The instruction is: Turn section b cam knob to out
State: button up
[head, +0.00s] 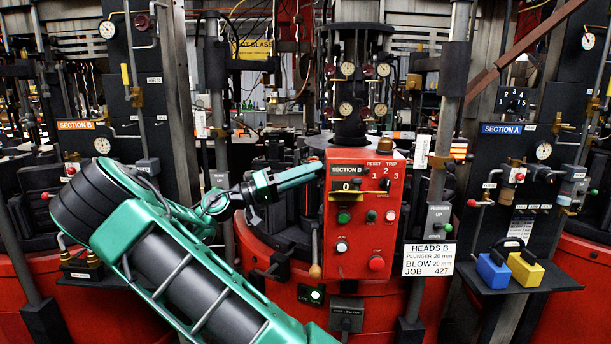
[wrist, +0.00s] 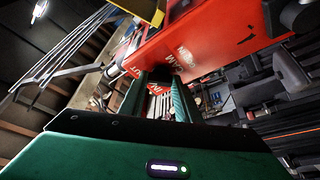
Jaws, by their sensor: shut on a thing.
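The red section B box (head: 365,225) stands upright in the middle of the head view, with the label SECTION B near its top. My gripper (head: 317,170) comes in from the left, its fingertips at the box's upper left edge. In the wrist view the red box (wrist: 215,40) fills the top, with small white lettering that seems to read CAM and OUT. There my gripper (wrist: 160,78) reaches up to the box, shut on the section B cam knob. The knob is hidden between the fingers, so its pointing direction cannot be told.
Buttons and switches cover the box front, including a red button (head: 376,263). A lever with a wooden handle (head: 315,270) hangs left of the box. A HEADS B sign (head: 429,259) stands to its right. Blue (head: 492,271) and yellow (head: 525,268) blocks rest on a shelf farther right.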

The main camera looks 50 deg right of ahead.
jog(key=shift+f, duration=0.2)
jog(key=o, duration=1)
jog(key=shift+w+r, duration=0.1)
jog(key=shift+o, duration=0.2)
jog(key=v, duration=1.1)
jog(key=shift+d, duration=0.1)
